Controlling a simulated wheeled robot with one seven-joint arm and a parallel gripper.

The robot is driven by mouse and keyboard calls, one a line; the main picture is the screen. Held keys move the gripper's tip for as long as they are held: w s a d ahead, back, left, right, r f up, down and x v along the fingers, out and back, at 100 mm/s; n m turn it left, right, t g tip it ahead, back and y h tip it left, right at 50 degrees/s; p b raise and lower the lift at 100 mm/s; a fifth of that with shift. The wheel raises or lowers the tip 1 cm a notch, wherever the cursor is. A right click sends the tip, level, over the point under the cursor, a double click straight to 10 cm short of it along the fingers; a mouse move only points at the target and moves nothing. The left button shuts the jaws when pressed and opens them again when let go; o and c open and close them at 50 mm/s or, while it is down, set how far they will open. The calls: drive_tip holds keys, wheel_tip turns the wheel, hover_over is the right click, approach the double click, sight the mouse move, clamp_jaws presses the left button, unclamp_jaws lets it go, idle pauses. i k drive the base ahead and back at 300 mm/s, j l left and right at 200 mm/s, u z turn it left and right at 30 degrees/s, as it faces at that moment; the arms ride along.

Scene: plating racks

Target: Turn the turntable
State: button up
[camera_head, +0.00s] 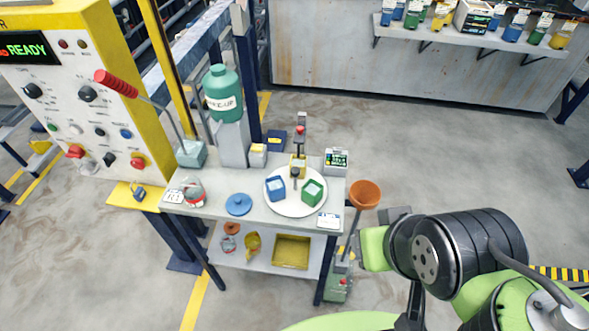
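The turntable (293,209) is a round white disc on the right part of a light grey worktable (225,205). A blue open box (276,189) stands on its left side and a green open box (312,192) on its right side. A small yellow device with a dark upright part (298,165) stands at its back edge. My arm's green and black links fill the lower right, to the right of the table and apart from the turntable. I cannot make out my gripper's fingers in this view.
An orange funnel (365,194) stands off the table's right edge, between turntable and arm. A small display box (336,161) and a white card (329,220) sit near the disc. A blue lid (239,204) lies left. A green bottle (222,88) stands behind.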

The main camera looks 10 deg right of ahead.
sight(292, 207)
drive_tip(key=i+j, duration=0.15)
drive_tip(key=j, duration=0.25)
drive_tip(key=i+j, duration=0.15)
drive_tip(key=j, duration=0.2)
drive_tip(key=i+j, duration=0.15)
drive_tip(key=j, duration=0.25)
drive_tip(key=i+j, duration=0.15)
drive_tip(key=j, duration=0.2)
